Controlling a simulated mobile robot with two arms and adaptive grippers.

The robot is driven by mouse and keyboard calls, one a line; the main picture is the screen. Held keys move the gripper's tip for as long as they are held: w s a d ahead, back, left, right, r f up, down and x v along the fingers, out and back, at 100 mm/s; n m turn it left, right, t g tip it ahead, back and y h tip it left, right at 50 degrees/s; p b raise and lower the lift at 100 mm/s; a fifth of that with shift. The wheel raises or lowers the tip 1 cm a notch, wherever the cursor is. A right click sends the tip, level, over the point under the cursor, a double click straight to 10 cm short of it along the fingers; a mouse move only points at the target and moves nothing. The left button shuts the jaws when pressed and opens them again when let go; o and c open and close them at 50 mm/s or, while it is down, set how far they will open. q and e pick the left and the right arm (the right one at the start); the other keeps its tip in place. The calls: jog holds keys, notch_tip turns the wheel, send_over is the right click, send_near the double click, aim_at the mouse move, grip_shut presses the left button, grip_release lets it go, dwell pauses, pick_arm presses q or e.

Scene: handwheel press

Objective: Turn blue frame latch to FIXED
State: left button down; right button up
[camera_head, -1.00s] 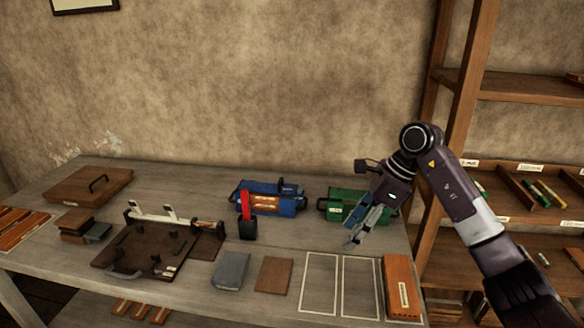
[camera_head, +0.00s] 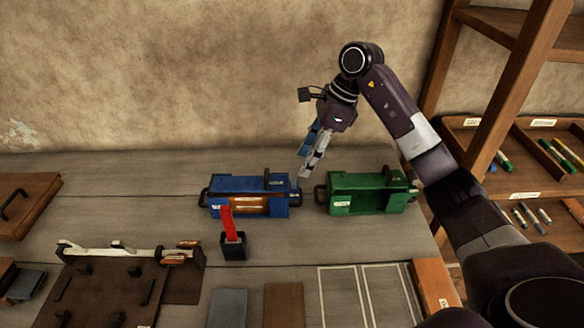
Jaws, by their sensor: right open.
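The blue frame (camera_head: 222,189) lies on the workbench at the middle, with a dark handle at its left end and an orange-brown block in its front. A dark upright latch piece (camera_head: 268,179) shows at its top right; its label is too small to read. My right gripper (camera_head: 303,176) is open and empty, pointing down just past the right end of the blue frame, close to the latch. Whether it touches the frame I cannot tell. My left gripper is not in view.
A green frame (camera_head: 370,181) stands right of the gripper. A black holder (camera_head: 234,247) with a red strip stands in front of the blue frame. A brown fixture board (camera_head: 100,290) lies front left. A wooden shelf (camera_head: 480,150) rises at the right.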

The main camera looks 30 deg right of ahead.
aim_at(294, 179)
jog(key=p+x, duration=0.1)
jog(key=x, duration=0.4)
jog(key=shift+a+f, duration=0.1)
jog(key=shift+f, duration=0.05)
jog(key=shift+w+a+f, duration=0.1)
jog(key=shift+f, duration=0.4)
jog(key=c, duration=1.1)
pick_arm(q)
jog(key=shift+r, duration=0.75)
pick_arm(e)
jog(key=shift+c, duration=0.2)
